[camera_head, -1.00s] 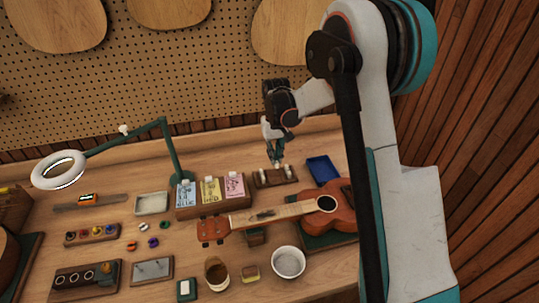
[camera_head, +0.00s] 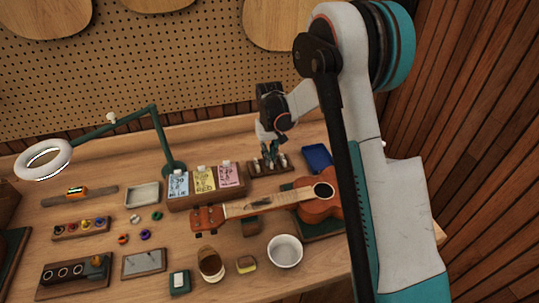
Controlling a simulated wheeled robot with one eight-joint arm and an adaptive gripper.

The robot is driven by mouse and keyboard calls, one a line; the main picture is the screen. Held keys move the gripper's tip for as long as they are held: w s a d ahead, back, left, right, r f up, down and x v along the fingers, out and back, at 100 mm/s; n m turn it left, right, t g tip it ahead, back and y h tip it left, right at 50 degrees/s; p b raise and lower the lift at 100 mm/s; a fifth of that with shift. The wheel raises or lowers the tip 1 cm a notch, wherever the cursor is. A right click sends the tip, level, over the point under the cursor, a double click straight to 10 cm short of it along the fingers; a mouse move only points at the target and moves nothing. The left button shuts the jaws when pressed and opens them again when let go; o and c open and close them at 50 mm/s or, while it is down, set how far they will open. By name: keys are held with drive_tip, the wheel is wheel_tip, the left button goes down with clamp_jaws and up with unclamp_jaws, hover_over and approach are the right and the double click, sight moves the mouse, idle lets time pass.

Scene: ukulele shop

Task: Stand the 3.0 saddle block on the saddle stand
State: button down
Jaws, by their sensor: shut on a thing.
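A small dark wooden rack (camera_head: 258,173) with several small white blocks (camera_head: 283,160) stands at the back of the bench, right of the cards. The blocks' labels are too small to read, so I cannot tell which is the 3.0 saddle block. My gripper (camera_head: 270,163) points down at the rack, its fingertips low among the blocks. It is shut on a small white block, mostly hidden by the fingers. I cannot tell whether that block is clear of the rack. I cannot tell for certain which piece is the saddle stand.
The ukulele (camera_head: 318,204) lies in front of the rack. A blue tray (camera_head: 318,157) is right of it; the card holder (camera_head: 206,196) is left. A white bowl (camera_head: 285,252), a brown cup (camera_head: 211,266) and a small green holder with a white top (camera_head: 180,281) stand nearer the front.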

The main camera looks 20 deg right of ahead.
idle(0.9)
drive_tip(key=c, duration=1.3)
unclamp_jaws()
drive_tip(key=shift+r, duration=0.1)
drive_tip(key=shift+r+p, duration=1.55)
drive_tip(key=shift+r, duration=1.9)
